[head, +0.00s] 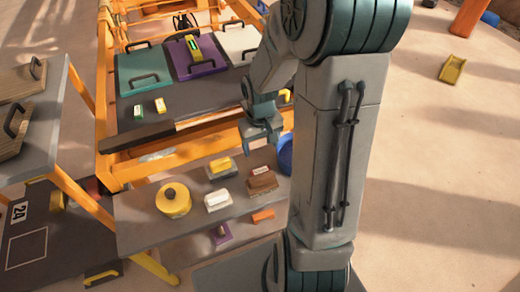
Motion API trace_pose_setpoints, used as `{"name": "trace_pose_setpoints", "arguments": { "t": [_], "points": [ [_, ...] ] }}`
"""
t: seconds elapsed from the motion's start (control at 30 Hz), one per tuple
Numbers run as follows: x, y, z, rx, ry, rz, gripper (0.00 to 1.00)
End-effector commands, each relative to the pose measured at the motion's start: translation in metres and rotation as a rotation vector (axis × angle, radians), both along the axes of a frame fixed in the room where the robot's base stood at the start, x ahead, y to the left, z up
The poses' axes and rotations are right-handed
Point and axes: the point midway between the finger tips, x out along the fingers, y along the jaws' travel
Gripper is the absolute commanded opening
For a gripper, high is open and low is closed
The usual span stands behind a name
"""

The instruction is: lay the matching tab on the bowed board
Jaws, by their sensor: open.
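Three boards with dark handles lie side by side on the dark upper shelf: a teal board (130,88), a purple board (213,62) and a white board (233,36). I cannot tell which is bowed. A yellow-green piece (193,47) lies on the purple board. Two small tabs lie in front of the boards, a green and white tab (138,112) and a yellow tab (160,105). Another yellow piece (286,95) shows partly behind my arm. My gripper (262,140) is open and empty, pointing down, to the right of the two tabs. My arm hides the shelf's right part.
An orange frame (155,168) surrounds the upper shelf. Wooden boards (18,85) lie at left. The right floor is mostly clear.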

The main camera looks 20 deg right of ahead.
Motion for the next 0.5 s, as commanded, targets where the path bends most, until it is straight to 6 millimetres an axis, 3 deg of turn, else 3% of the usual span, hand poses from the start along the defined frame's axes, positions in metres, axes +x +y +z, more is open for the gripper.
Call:
{"name": "trace_pose_setpoints", "arguments": {
  "t": [0.3,0.5],
  "points": [
    [-0.049,0.029,0.083,-0.047,-0.076,-0.004,0.72],
    [-0.089,0.047,0.120,-0.020,-0.126,-0.008,0.72]
  ]
}}
